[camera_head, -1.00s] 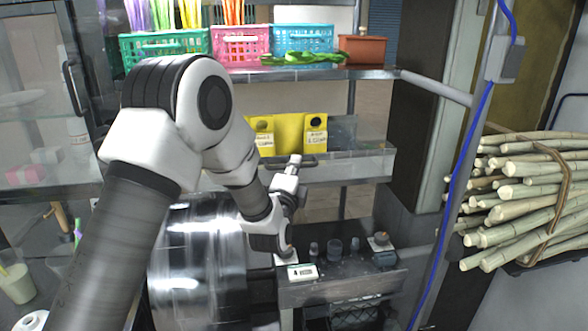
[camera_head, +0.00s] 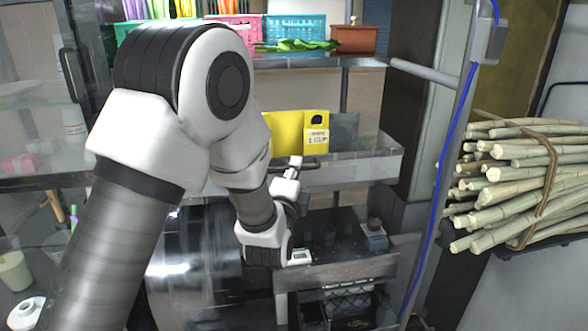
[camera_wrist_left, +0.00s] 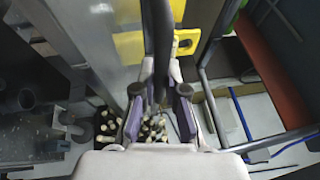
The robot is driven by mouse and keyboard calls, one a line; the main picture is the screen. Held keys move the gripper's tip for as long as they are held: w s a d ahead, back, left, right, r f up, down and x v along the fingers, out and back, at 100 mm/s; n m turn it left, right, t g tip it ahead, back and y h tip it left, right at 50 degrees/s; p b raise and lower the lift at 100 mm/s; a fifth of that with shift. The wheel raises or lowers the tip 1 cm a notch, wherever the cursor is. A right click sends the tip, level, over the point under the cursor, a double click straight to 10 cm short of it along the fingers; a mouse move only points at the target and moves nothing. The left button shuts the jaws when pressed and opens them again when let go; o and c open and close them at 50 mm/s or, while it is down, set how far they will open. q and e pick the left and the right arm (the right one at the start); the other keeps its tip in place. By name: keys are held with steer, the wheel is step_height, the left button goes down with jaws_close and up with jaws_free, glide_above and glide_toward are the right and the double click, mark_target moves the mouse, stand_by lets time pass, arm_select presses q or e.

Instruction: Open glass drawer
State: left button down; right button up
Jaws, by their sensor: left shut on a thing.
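The glass drawer (camera_head: 372,168) is a clear-sided drawer under the upper shelf in the head view. It holds yellow cards (camera_head: 316,133), one with a printed label. It stands partly pulled out over the shelf below. My left gripper (camera_head: 293,166) is at its dark front handle (camera_head: 308,164). In the left wrist view, the fingers of my left gripper (camera_wrist_left: 158,98) are shut around the dark handle bar (camera_wrist_left: 160,45), with yellow cards (camera_wrist_left: 187,42) beyond it. My left arm hides the drawer's left part in the head view. My right gripper is not in view.
A pink basket (camera_head: 236,32), a blue basket (camera_head: 296,29) and a brown box (camera_head: 354,40) stand on the upper shelf. A bundle of sugarcane (camera_head: 520,185) and a post with a blue cable (camera_head: 452,150) are right.

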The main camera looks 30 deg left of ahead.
arm_select(q)
steer(key=c, duration=1.2)
jaws_free()
steer(key=v, duration=0.7)
steer(key=shift+s+d, duration=0.15)
steer(key=shift+s, duration=0.1)
steer(key=shift+w, duration=0.1)
